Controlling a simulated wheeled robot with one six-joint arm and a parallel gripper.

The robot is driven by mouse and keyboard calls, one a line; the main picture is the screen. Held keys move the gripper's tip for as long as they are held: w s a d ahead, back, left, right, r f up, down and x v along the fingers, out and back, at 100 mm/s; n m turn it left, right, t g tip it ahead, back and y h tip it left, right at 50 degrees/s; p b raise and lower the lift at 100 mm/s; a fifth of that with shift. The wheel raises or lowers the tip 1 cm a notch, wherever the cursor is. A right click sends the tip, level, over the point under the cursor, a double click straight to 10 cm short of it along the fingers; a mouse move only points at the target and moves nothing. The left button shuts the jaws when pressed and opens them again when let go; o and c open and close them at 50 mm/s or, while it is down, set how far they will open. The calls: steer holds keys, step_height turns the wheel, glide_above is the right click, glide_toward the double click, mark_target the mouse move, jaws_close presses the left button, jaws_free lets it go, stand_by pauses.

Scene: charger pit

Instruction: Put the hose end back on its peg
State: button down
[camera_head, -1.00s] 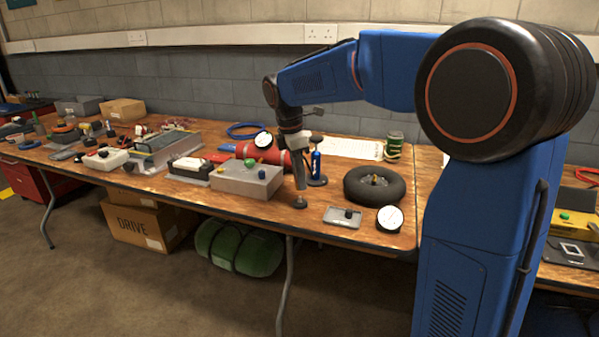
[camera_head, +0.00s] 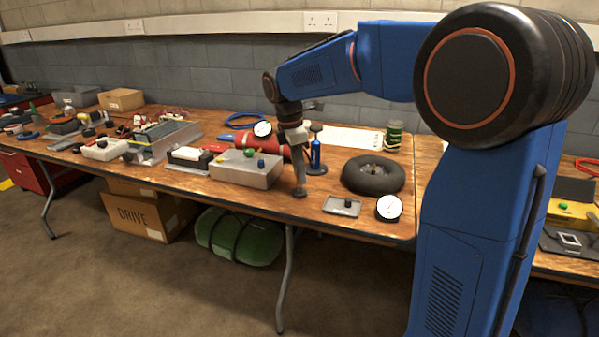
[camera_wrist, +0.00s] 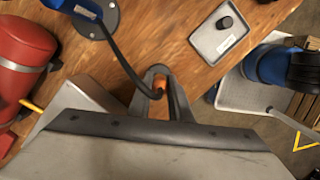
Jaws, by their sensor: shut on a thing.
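My gripper (camera_head: 299,188) points down just above or at the table near its front edge. In the wrist view my gripper (camera_wrist: 158,88) is shut on the orange hose end (camera_wrist: 160,106). A black hose (camera_wrist: 122,58) runs from it towards the upper left, to a blue pump (camera_wrist: 88,8) on a dark round base. The blue pump (camera_head: 315,154) stands upright just behind and right of the gripper. A grey tray (camera_head: 333,207) with a short black peg (camera_head: 347,203) lies to the right; the peg also shows in the wrist view (camera_wrist: 225,22). I cannot tell whether it belongs to the hose.
A grey box (camera_head: 240,175) with coloured knobs stands left of the gripper, with a red cylinder (camera_head: 278,150) behind. A dark tyre (camera_head: 358,180) and a white dial gauge (camera_head: 389,207) are to the right.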

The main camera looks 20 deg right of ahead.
steer(key=shift+f, duration=1.4)
stand_by(0.4)
steer(key=c, duration=1.5)
jaws_free()
steer(key=shift+c, duration=0.2)
step_height(320, 180, up, 17)
steer(key=a, duration=0.2)
steer(key=shift+a, duration=0.3)
steer(key=shift+r, duration=0.1)
